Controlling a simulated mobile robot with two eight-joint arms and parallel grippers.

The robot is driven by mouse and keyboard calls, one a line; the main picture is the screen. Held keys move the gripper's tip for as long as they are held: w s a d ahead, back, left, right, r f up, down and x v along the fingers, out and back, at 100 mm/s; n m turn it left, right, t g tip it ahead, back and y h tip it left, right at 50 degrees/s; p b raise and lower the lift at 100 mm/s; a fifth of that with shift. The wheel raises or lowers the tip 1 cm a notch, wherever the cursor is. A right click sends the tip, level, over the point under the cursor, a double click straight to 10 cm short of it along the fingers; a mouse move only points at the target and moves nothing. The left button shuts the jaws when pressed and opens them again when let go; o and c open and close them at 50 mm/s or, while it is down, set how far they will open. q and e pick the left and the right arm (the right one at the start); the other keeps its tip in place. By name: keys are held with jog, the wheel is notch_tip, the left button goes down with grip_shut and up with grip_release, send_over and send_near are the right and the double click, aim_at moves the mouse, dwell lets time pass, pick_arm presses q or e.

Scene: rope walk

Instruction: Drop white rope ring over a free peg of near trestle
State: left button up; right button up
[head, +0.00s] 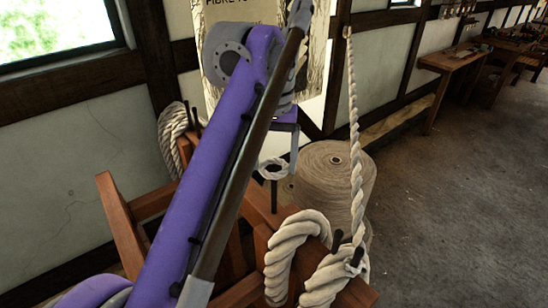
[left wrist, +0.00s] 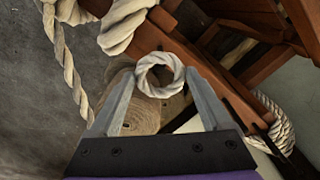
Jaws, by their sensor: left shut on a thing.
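The white rope ring (head: 274,177) hangs level between the fingertips of my left gripper (head: 279,158), in the middle of the head view. The left wrist view shows the ring (left wrist: 160,93) between both grey fingers of the gripper (left wrist: 160,72), which is shut on it. A dark upright peg (head: 273,198) of the reddish-brown wooden trestle (head: 258,203) shows just below the ring, with no rope seen on it. I cannot tell whether the peg's top enters the ring. My right gripper is not in view.
Thick rope loops (head: 290,240) lie over the trestle's near end by another dark peg (head: 337,240). A rope coil (head: 172,135) hangs at its far left end. A taut rope (head: 354,150) rises beside a large twine spool (head: 335,175). Floor (head: 450,190) is clear at right.

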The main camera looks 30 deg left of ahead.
pick_arm(q)
jog(key=shift+f, duration=0.2)
jog(key=b, duration=0.3)
send_near(274, 212)
jog(key=shift+w+a+f, duration=0.1)
jog(key=shift+w+a, duration=0.05)
jog(key=shift+w, duration=0.05)
dwell(1.2)
jog(key=shift+f+b, duration=1.9)
jog(key=shift+f, duration=1.45)
jog(key=o, duration=1.1)
notch_tip(274, 212, up, 11)
jog(key=p, duration=0.2)
jog(key=shift+p, duration=0.4)
jog(key=shift+f, duration=0.1)
